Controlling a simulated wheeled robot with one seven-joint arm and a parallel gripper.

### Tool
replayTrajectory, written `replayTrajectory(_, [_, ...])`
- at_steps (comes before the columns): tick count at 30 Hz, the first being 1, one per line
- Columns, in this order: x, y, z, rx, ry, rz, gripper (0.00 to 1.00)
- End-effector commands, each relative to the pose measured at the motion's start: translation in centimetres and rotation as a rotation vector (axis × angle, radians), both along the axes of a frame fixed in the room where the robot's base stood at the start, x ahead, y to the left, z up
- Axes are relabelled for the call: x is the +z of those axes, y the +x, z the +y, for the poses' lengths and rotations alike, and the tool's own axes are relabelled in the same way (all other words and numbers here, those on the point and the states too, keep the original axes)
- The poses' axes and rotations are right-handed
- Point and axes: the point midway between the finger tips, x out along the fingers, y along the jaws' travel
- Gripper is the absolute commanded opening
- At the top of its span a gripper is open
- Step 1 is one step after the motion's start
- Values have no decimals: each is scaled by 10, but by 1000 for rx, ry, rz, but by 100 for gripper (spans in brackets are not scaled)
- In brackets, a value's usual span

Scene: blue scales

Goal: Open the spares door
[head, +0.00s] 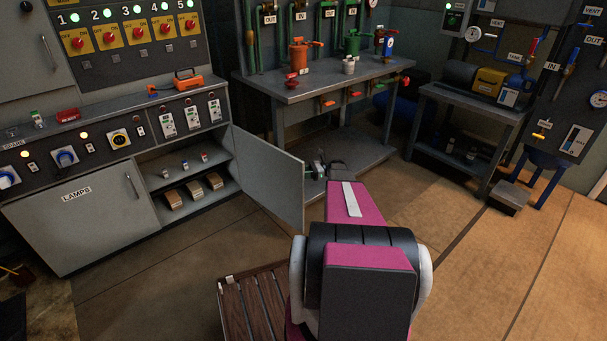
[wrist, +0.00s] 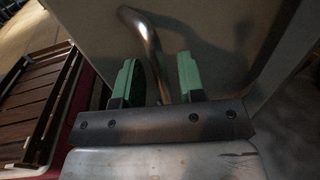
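The spares door (head: 265,176) is the grey cabinet door swung wide open in the head view, its free edge near my gripper (head: 322,172). The wrist view shows the door's inclined face (wrist: 220,40) and its bent metal handle (wrist: 146,42). In that view the two green fingers of my gripper (wrist: 157,82) stand apart, with the handle passing between them. A gap shows beside the right finger, and I cannot tell whether the left finger touches the handle. In the head view my arm partly hides the gripper and the handle is not clear.
The open compartment shows shelves with several brown boxes (head: 194,190) and small items. The closed LAMPS door (head: 85,215) is left of it. A workbench (head: 325,82) stands behind the open door. A slatted wooden platform (head: 262,305) lies beside my arm.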

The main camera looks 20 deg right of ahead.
Motion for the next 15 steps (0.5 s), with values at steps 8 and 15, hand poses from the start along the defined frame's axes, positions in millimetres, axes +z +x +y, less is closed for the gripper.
replayTrajectory(8, [0, 1, -3, -2, 0, -3, 36])
replayTrajectory(15, [0, -3, -37, -4, 0, -4, 36])
